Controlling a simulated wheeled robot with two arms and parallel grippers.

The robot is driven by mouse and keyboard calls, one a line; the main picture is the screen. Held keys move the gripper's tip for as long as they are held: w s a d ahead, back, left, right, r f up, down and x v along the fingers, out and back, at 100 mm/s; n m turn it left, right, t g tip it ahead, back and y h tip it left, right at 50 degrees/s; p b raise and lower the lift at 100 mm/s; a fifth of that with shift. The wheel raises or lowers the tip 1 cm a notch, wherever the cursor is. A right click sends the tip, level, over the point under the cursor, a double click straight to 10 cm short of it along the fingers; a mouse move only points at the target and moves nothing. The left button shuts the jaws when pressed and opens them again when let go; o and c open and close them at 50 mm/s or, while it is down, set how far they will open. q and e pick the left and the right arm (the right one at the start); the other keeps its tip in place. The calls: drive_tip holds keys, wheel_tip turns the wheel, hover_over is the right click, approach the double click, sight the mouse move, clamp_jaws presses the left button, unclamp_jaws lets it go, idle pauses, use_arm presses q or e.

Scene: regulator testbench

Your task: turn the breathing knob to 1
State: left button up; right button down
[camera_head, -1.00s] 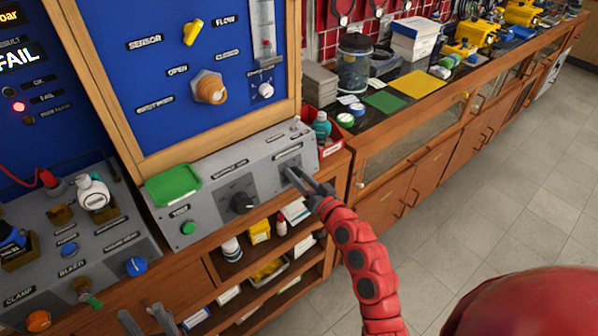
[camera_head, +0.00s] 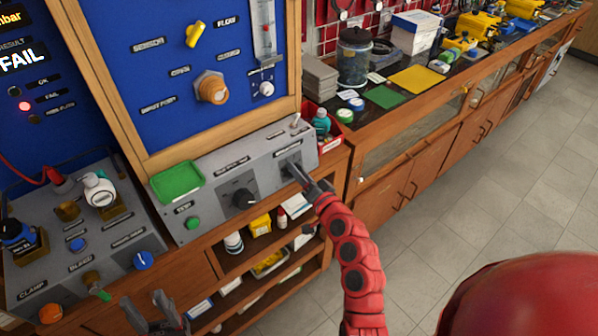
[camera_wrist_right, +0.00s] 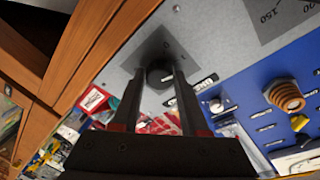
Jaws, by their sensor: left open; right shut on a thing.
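A sloped grey control panel (camera_head: 219,181) carries two black knobs. The right-hand one, which I take to be the breathing knob (camera_wrist_right: 159,73), sits on a dark square plate; its label is too small to read surely. My right gripper (camera_head: 293,170) is shut on this knob, with one finger on each side in the right wrist view (camera_wrist_right: 154,82). In the head view the fingers largely hide the knob, and I cannot read its setting. The other black knob (camera_head: 243,199) stands free to the left. My left gripper (camera_head: 157,316) is open and empty at the lower left.
A green tray (camera_head: 178,181) and a green button (camera_head: 193,223) are on the panel's left part. The blue board (camera_head: 165,95) rises behind it. A red bin (camera_head: 331,138) stands close at the right. Open shelves (camera_head: 270,262) lie below.

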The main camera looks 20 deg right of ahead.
drive_tip(key=shift+c, duration=2.1)
unclamp_jaws()
drive_tip(key=v, duration=1.7)
drive_tip(key=shift+s, duration=0.2)
drive_tip(key=shift+d, duration=0.1)
drive_tip(key=shift+f, duration=0.1)
